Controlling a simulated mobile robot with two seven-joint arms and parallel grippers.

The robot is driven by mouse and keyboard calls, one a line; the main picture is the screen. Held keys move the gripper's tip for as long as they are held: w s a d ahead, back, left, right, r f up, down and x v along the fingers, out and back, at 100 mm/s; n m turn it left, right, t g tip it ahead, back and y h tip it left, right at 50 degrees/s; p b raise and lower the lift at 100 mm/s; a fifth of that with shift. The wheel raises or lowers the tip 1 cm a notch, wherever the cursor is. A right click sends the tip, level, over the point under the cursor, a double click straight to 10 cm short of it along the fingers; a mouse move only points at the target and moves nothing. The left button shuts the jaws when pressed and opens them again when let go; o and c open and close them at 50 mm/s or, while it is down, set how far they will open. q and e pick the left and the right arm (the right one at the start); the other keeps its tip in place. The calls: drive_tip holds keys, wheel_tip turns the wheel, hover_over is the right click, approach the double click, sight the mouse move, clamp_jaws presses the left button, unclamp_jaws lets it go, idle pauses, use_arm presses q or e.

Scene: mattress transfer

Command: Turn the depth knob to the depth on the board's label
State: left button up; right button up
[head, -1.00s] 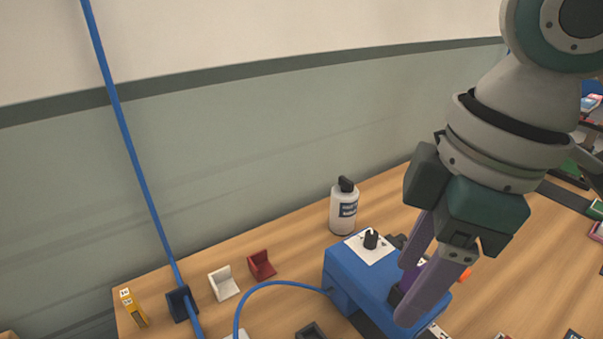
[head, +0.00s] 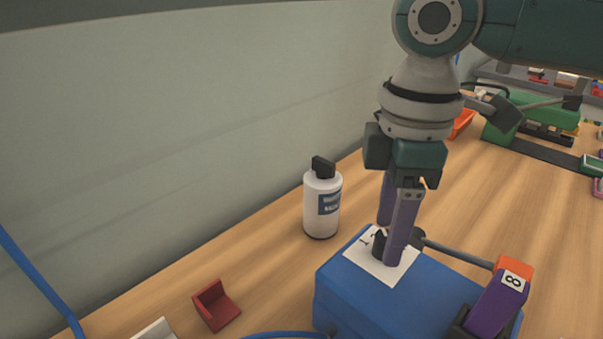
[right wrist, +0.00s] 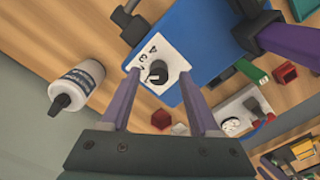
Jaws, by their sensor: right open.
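The dark depth knob (right wrist: 157,72) stands on a white dial plate (head: 361,262) on top of a blue machine (head: 345,294). The plate's marks are partly hidden, and I cannot tell for sure which one the knob points to. My right gripper (head: 390,243) points down over the plate. Its two purple fingers are open, one on each side of the knob in the right wrist view; I cannot tell whether they touch it. A purple piece with an orange end (head: 494,303) at the machine's right carries a white label (head: 513,281) reading 8. My left gripper is not in view.
A white bottle with a dark cap (head: 322,205) stands behind the machine. A dark rod (head: 455,253) runs beside the dial plate. A red angled block (head: 215,305) and a blue cable (head: 40,282) are at left. The table beyond the machine is largely clear.

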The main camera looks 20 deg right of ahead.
drive_tip(key=shift+f, duration=0.75)
drive_tip(key=shift+w, duration=0.1)
clamp_jaws()
